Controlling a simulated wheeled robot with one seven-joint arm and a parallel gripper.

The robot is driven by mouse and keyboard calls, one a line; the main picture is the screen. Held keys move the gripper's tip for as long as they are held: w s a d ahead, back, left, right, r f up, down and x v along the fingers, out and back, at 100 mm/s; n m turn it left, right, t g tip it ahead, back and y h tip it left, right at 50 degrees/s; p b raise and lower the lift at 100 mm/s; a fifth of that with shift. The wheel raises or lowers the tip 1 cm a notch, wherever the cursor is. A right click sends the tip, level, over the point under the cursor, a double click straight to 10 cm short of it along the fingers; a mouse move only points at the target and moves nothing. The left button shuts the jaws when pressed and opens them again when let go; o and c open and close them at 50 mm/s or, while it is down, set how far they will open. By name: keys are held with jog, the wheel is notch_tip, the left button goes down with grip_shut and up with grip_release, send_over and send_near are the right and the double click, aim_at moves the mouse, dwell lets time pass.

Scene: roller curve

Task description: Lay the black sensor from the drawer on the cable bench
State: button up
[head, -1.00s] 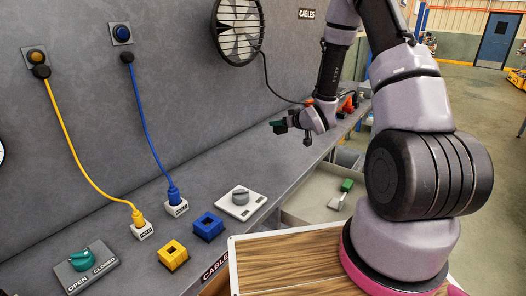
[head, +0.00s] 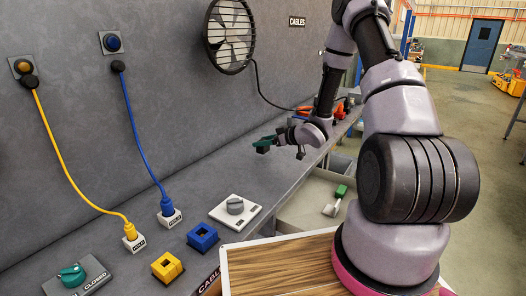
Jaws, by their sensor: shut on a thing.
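My gripper (head: 275,142) is shut on a small dark green and black block (head: 262,147), held in the air in front of the grey cable bench (head: 262,183). The block is too small to tell whether it is the black sensor. The bench has a CABLES label on its front and a CABLES sign on the wall. The open drawer (head: 296,213) is below, right of the bench edge, partly hidden by my arm and a wooden top. A green-and-white tool (head: 336,200) lies in it. No other black sensor shows there.
The bench carries a white plate with a grey knob (head: 235,207), a blue block (head: 202,237), a yellow block (head: 167,266), two plugged cables and a teal switch (head: 72,276). A wall fan (head: 230,36) hangs behind. The bench middle is clear.

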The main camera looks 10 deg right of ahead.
aim_at(267, 149)
jog(key=shift+f, duration=1.8)
jog(key=shift+f, duration=0.15)
jog(key=o, duration=1.4)
